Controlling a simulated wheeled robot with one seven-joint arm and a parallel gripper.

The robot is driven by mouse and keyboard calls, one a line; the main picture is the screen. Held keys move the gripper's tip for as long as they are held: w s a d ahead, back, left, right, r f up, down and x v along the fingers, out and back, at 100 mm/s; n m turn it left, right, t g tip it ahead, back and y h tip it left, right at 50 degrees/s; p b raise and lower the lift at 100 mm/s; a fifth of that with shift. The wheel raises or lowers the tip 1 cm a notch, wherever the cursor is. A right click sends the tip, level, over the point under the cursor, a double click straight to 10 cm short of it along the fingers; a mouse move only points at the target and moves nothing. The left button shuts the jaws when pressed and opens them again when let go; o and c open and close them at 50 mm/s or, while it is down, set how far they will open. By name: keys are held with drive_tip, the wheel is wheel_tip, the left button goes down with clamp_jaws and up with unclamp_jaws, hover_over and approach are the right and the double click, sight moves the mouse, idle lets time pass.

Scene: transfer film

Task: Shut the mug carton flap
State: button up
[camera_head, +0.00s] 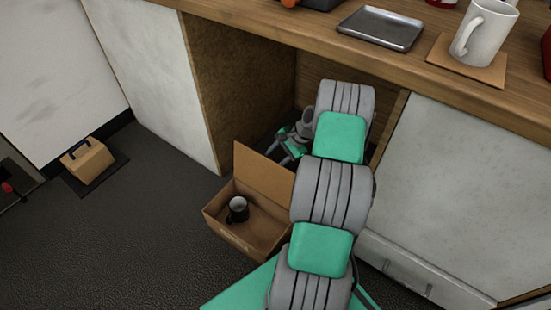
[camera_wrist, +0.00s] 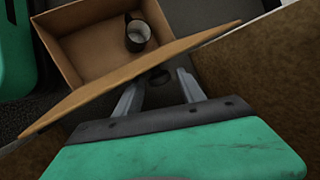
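The open cardboard carton (camera_head: 231,238) sits on the dark floor in front of the cabinet opening; it also shows in the wrist view (camera_wrist: 66,62). A dark mug (camera_head: 237,212) with a pale inside is in the carton, and shows in the wrist view (camera_wrist: 137,42). The carton's flap (camera_head: 262,172) stands up along the side nearest the cabinet, and its edge crosses the wrist view (camera_wrist: 95,88). My gripper (camera_head: 286,142) is behind the flap, on the cabinet side. In the wrist view its two fingers (camera_wrist: 158,86) are apart, tips close to the flap; contact cannot be told.
The wooden counter (camera_head: 400,60) overhangs the cabinet opening, with a metal tray (camera_head: 381,28) and a white mug (camera_head: 484,32) on top. A cabinet panel (camera_head: 160,75) stands left of the opening. Free floor (camera_head: 120,230) lies left of the carton. A small tan box (camera_head: 87,160) is further left.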

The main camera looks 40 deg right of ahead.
clamp_jaws()
idle(1.2)
